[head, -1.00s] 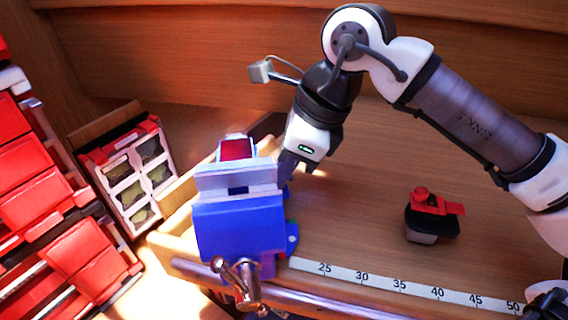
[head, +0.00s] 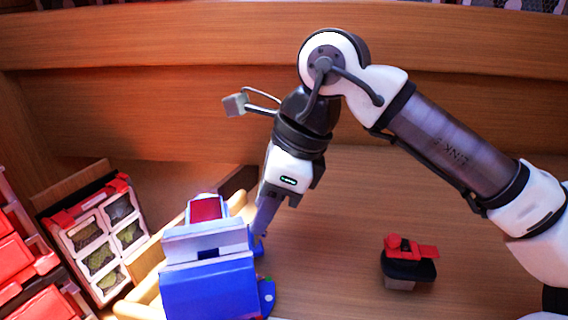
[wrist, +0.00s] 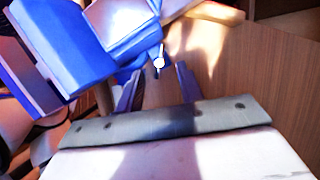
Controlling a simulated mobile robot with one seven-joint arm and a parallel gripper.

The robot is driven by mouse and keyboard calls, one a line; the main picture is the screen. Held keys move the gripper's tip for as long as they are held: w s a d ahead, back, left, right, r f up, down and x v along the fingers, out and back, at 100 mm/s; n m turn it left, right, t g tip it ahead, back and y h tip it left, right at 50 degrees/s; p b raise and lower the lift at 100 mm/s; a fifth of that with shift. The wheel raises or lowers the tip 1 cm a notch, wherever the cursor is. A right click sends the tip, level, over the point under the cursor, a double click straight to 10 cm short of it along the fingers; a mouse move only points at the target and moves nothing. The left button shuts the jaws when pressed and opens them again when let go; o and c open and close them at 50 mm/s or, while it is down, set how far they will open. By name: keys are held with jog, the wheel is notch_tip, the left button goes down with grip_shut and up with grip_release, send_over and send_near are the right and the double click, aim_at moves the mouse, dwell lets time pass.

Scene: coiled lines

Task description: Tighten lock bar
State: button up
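A blue bench vise (head: 210,285) with pale jaws stands on the wooden bench at lower left in the head view. It also fills the upper left of the wrist view (wrist: 60,50). A small silver bar with a round end (wrist: 159,62), seemingly the lock bar, sticks out low on the vise's side. My gripper (head: 262,222) points down beside the vise's right side. In the wrist view its two fingers (wrist: 157,85) are apart, with the bar just beyond the gap between them. I see nothing held. Whether a finger touches the bar is unclear.
A black and red battery-like block (head: 407,265) lies on the bench to the right. A case with clear compartments (head: 98,245) and red bins (head: 30,275) stand at the left. A wooden wall rises behind. The bench between vise and block is clear.

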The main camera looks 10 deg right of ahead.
jog(key=v, duration=1)
jog(key=shift+b, duration=0.35)
